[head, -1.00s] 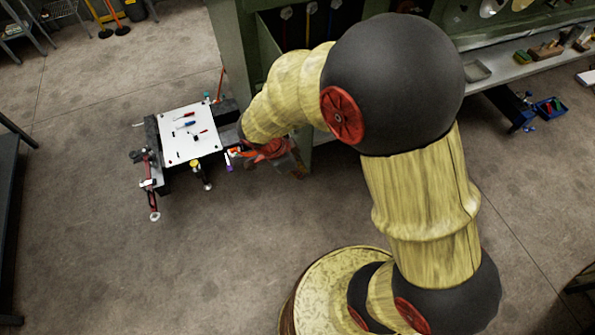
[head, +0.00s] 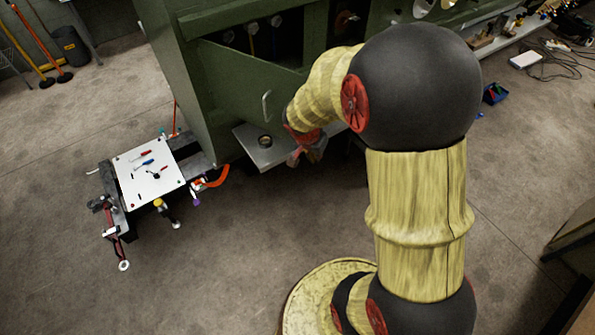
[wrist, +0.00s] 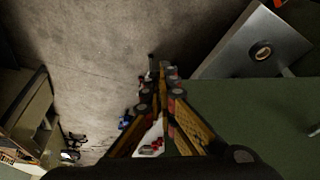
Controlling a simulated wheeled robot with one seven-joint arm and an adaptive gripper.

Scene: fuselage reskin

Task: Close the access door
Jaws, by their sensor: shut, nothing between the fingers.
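The access door (head: 236,88) is a green panel with a pale bar handle (head: 267,105) on the green fuselage structure. A dark opening shows above its slanted upper edge, so it looks ajar. My gripper (head: 305,155) is just right of and below the handle, partly hidden by my arm. In the wrist view my gripper (wrist: 162,80) is shut with nothing between its fingers. A green surface (wrist: 250,115), probably the door, fills the right side there, close beside the fingers. Whether they touch it cannot be told.
A cart with a white top (head: 135,185) and tools stands at the left. Open concrete floor lies in front.

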